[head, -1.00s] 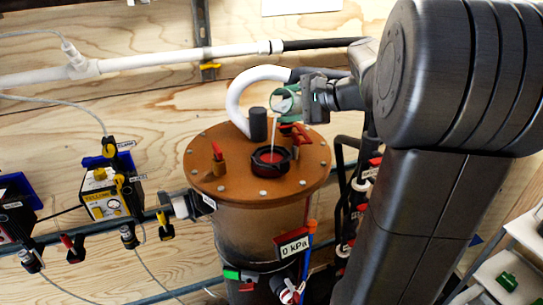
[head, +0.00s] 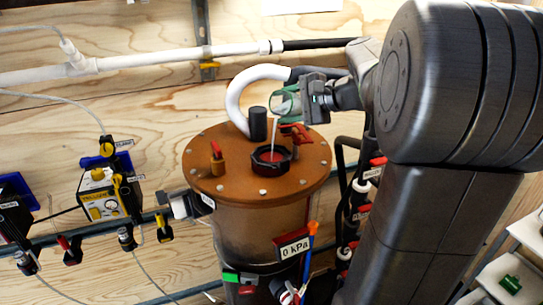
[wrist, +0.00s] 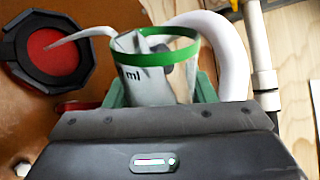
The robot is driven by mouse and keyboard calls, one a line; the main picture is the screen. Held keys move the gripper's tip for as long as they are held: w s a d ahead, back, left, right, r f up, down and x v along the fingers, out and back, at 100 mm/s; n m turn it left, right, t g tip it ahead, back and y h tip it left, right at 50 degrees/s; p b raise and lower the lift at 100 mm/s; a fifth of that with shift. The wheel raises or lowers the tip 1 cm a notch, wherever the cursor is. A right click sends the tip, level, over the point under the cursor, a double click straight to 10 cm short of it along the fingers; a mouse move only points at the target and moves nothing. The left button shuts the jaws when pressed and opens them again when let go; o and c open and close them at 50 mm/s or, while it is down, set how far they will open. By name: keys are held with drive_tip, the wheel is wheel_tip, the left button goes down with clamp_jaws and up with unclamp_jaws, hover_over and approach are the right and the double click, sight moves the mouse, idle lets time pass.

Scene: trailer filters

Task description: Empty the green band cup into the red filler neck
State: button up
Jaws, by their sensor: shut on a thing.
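The green band cup (head: 287,101) is tilted above the orange tank lid, and a thin pale stream runs from its lip down to the red filler neck (head: 271,162). The neck is a red disc inside a black collar. In the wrist view the cup (wrist: 152,75) shows its green rim, "ml" mark and grey contents, with the stream (wrist: 88,34) arcing left over the red filler neck (wrist: 52,50). My gripper (head: 303,98) is shut on the cup's side. The fingertips are partly hidden behind the cup in the wrist view.
A white curved pipe (head: 238,97) rises just behind the cup. A 0 kPa gauge (head: 293,248) hangs on the tank front.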

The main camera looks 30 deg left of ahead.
drive_tip(key=shift+f+b, duration=0.15)
drive_tip(key=shift+b, duration=0.45)
drive_tip(key=shift+s+r+n+t+b, duration=0.45)
drive_tip(key=shift+n+t+b, duration=0.25)
drive_tip(key=shift+n, duration=0.1)
idle(1.0)
drive_tip(key=shift+s+a+f+n+t+h+b, duration=0.15)
drive_tip(key=shift+f+n+t+h+b, duration=0.25)
drive_tip(key=shift+b, duration=0.85)
idle(0.3)
drive_tip(key=shift+s+r+n+t+b, duration=0.2)
drive_tip(key=shift+r+n+t+b, duration=0.2)
drive_tip(key=shift+n+b, duration=0.35)
idle(0.7)
drive_tip(key=shift+s+f+n+t+b, duration=0.25)
drive_tip(key=shift+f+n+t+b, duration=0.2)
drive_tip(key=shift+b, duration=0.9)
drive_tip(key=shift+s+r+n+t+b, duration=0.3)
drive_tip(key=shift+n+b, duration=0.2)
drive_tip(key=shift+b, duration=0.25)
idle(0.5)
